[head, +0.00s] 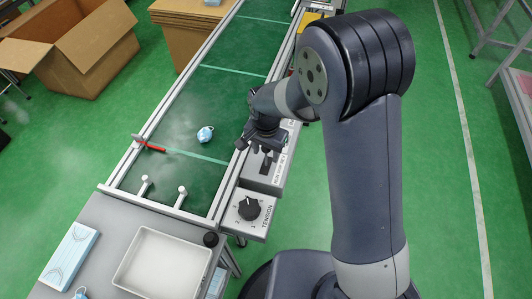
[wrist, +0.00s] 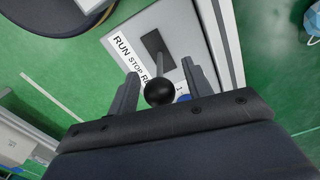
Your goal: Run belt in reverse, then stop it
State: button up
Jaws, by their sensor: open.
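The belt (head: 225,95) is a long green conveyor with pale cross lines. A crumpled blue mask (head: 205,134) lies on it near its front end. A grey control box (head: 280,165) stands at the belt's right side. In the wrist view the box's panel (wrist: 128,22) has a dark slot and a label reading RUN, STOP and a partly hidden third word. A lever with a black ball knob (wrist: 159,92) rises from the slot, between my gripper's (wrist: 160,70) two open fingers. I cannot tell exactly which mark the lever stands at. In the head view my gripper (head: 256,142) is over this box.
A TENSION dial (head: 249,208) sits on the box nearer me. A red-handled item (head: 150,145) lies at the belt's left rail. Two white pegs (head: 182,192) stand at the belt's front. A white tray (head: 160,268) is on the front table. An open carton (head: 75,50) stands at left.

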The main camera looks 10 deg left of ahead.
jog(key=shift+f, duration=0.65)
grip_shut()
